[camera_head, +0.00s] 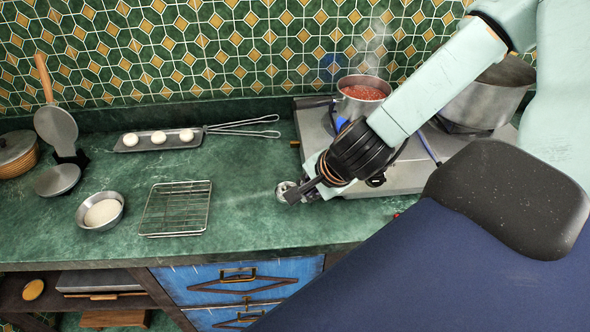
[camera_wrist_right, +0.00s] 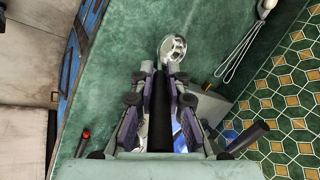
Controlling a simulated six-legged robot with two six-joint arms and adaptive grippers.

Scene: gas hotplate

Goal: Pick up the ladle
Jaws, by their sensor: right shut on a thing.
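The ladle's round metal bowl (camera_head: 284,189) shows at the left edge of the hotplate in the head view, just past my right gripper (camera_head: 318,181). In the right wrist view the shiny bowl (camera_wrist_right: 172,48) lies beyond the fingertips. A dark handle runs back between the two fingers of my right gripper (camera_wrist_right: 166,88), which is shut on it. My arm hides much of the handle in the head view. I cannot tell whether the ladle touches the counter. My left gripper is not in view.
The metal hotplate (camera_head: 408,178) carries a steaming pot of red food (camera_head: 361,104) and a large pot (camera_head: 484,104). A wire rack (camera_head: 176,209), a bowl (camera_head: 101,210) and a tray of white balls (camera_head: 130,146) stand left. The counter between rack and gripper is clear.

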